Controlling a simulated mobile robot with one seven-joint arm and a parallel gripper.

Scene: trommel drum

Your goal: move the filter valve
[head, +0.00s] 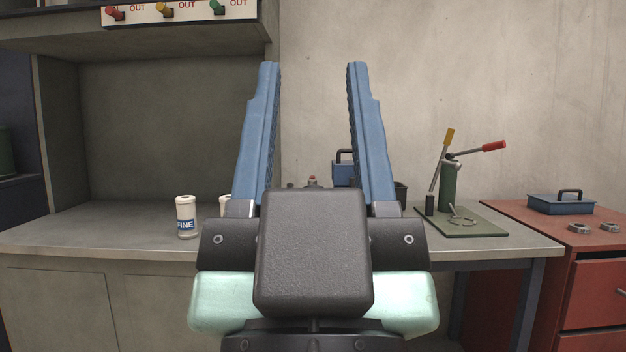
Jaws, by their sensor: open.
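My gripper (312,68) is open and empty, its two blue fingers pointing up in the middle of the head view. At the upper left, a white strip (151,17) on the overhead ledge carries a red knob (115,13), a yellow knob (163,9) and a green knob (217,6), with "OUT" lettering beside them. These look like valve handles, but no label shows which is the filter valve. They are apart from my gripper, above and left of it. My gripper hides part of the bench behind it.
A white canister (187,217) marked "FINE" stands on the bench (95,233). A green lever press (449,187) stands on the right. A blue box (561,203) sits on the red cabinet (598,302). A blue item (344,167) is partly hidden between my fingers.

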